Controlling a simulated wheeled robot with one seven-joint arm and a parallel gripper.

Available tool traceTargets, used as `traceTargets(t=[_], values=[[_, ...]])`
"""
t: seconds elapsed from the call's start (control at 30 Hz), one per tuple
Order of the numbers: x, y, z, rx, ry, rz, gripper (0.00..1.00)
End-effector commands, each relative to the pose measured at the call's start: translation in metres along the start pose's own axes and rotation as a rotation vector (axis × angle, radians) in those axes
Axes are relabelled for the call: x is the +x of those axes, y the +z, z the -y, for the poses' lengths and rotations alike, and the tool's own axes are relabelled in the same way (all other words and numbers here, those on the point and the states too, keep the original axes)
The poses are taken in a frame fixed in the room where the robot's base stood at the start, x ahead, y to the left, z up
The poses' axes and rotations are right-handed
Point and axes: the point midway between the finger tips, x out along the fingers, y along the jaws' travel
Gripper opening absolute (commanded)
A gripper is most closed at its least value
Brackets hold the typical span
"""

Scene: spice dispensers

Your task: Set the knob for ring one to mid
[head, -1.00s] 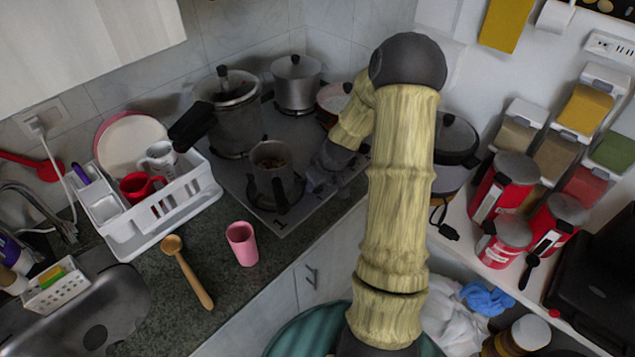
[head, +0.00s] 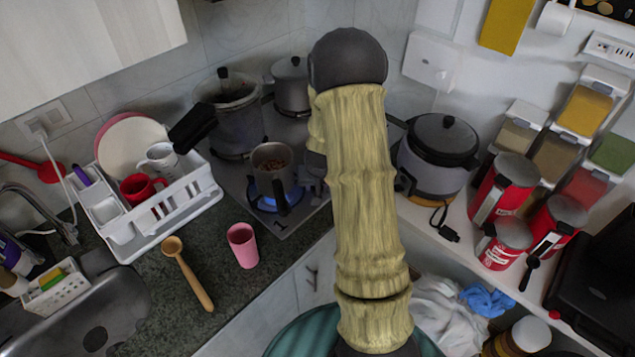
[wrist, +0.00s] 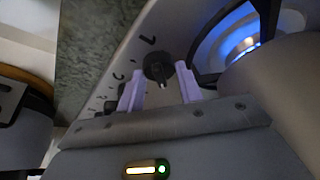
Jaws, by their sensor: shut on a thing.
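The stove (head: 302,214) stands in the corner, with a "1" marked on its front edge. Ring one's blue flame (head: 268,203) is lit under a small pot (head: 275,178), and the flame also glows in the wrist view (wrist: 243,45). The round dark knob (wrist: 157,69) sits beside the "1" mark in the wrist view, with a light pointer on it. My gripper (wrist: 160,90) has its pale purple fingers on either side of this knob and is shut on it. In the head view my arm hides the gripper and the knob.
More dark knobs (wrist: 112,105) sit along the panel, close to my left finger. Two larger pots stand behind the small pot. A rice cooker (head: 440,155) stands right of my arm.

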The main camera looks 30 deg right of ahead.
Motion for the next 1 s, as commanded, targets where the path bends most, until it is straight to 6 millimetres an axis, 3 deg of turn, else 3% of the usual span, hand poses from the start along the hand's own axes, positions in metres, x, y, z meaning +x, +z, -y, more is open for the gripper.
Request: traceTargets(t=[0.33, 0.37, 0.43, 0.47, 0.77, 1.0], values=[[0.000, 0.001, -0.001, 0.002, 0.002, 0.003, 0.13], [0.000, 0.001, -0.001, 0.002, 0.002, 0.003, 0.41], [0.000, 0.001, -0.001, 0.002, 0.002, 0.003, 0.55], [0.000, 0.001, -0.001, 0.002, 0.002, 0.003, 0.57], [-0.001, 0.001, -0.001, 0.003, 0.002, 0.001, 0.57], [-0.020, -0.001, -0.001, 0.002, 0.002, -0.002, 0.57]])
